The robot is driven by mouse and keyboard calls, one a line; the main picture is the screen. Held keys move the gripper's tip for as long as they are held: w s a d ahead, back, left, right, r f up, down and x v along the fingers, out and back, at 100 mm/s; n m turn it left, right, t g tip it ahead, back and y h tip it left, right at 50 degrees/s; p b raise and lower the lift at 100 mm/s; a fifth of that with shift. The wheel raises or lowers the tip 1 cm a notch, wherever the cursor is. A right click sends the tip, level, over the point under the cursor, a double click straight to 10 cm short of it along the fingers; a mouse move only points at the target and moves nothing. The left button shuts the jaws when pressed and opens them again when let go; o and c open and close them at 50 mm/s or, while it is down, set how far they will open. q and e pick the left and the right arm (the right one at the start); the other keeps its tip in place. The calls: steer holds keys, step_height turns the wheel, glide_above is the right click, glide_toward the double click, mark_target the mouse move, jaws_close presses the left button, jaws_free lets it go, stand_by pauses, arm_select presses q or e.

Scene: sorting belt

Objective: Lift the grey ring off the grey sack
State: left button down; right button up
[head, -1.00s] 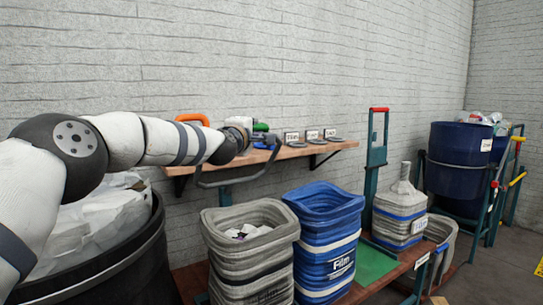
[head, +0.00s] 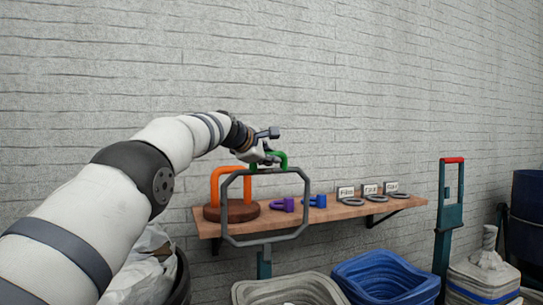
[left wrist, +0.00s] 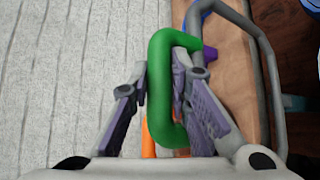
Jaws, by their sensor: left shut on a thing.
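The grey ring (head: 223,208) is an octagonal frame with a green handle (head: 281,156) at its top. My left gripper (head: 262,154) is shut on the green handle, and the ring hangs nearly upright below it, in front of the shelf. In the left wrist view the green handle (left wrist: 160,75) stands between the two fingers, and part of the ring (left wrist: 268,70) shows at right. My right gripper is not in view.
A wooden shelf (head: 330,215) on the wall holds an orange handle (head: 214,187) on a dark round base, purple and blue pieces and several small grey rings with labels. A blue sack (head: 385,280) stands beside the grey sack. A green post with a red top (head: 450,200) stands right.

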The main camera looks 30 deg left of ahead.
arm_select(q)
steer(key=shift+w+f, duration=0.1)
steer(key=shift+f, duration=0.1)
steer(key=c, duration=1.5)
jaws_free()
steer(key=shift+f, duration=0.1)
